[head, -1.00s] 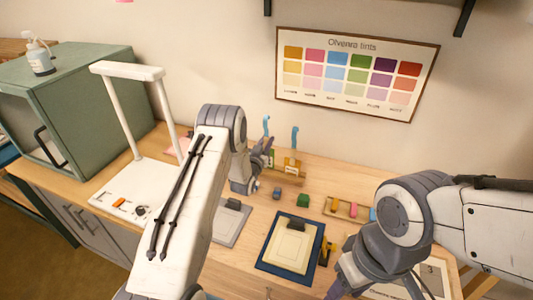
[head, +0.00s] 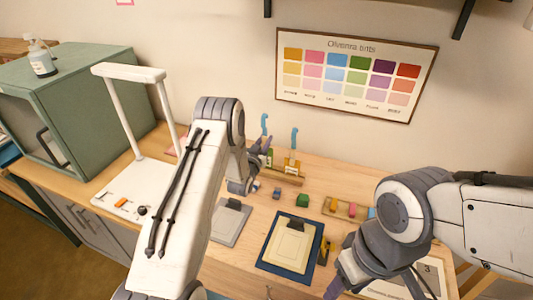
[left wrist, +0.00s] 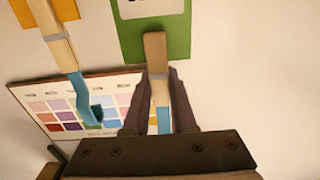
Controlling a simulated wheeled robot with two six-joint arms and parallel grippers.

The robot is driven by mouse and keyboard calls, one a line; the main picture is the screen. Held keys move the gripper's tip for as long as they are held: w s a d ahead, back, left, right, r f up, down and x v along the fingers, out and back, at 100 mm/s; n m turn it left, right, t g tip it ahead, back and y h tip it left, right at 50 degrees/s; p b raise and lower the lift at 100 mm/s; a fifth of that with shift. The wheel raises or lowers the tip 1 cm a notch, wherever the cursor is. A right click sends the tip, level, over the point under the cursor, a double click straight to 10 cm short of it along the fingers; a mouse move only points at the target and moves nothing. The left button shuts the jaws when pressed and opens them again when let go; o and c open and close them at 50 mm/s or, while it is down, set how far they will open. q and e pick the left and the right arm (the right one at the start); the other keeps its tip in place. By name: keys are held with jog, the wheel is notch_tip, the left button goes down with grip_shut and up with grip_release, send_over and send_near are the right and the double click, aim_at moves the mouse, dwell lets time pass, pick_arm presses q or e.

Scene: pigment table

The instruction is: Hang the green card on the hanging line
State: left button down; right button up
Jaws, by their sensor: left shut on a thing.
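My left gripper (head: 262,150) is at the back of the table. In the left wrist view it (left wrist: 159,95) is shut on the wooden clip (left wrist: 155,55) of the green card (left wrist: 180,35). A blue hook (head: 264,124) rises above the gripper in the head view. The card is mostly hidden there by my left arm. A yellow card (left wrist: 35,12) with a similar wooden clip and blue hook is beside it. My right gripper (head: 338,286) is low at the right front; its fingertips are unclear. I cannot make out a hanging line.
A white frame with a crossbar (head: 128,71) stands at left, beside a green cabinet (head: 105,85). A wooden holder (head: 290,179) is under the yellow card. A green block (head: 303,200), a blue-edged board (head: 267,258) and a grey board (head: 228,228) lie in front. A colour chart (head: 430,55) is on the wall.

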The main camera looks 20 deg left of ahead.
aim_at(264, 138)
pick_arm(q)
jog(key=shift+s+r+p, duration=0.3)
jog(key=shift+s, duration=0.55)
jog(key=shift+s+r+p, duration=0.25)
jog(key=shift+s+p, duration=0.05)
jog(key=shift+s, duration=0.6)
jog(key=shift+s+r+p, duration=0.3)
jog(key=shift+s, duration=0.55)
jog(key=s, duration=0.3)
jog(key=shift+r+p, duration=0.35)
jog(key=s+d+b, duration=0.7)
jog(key=s, duration=0.1)
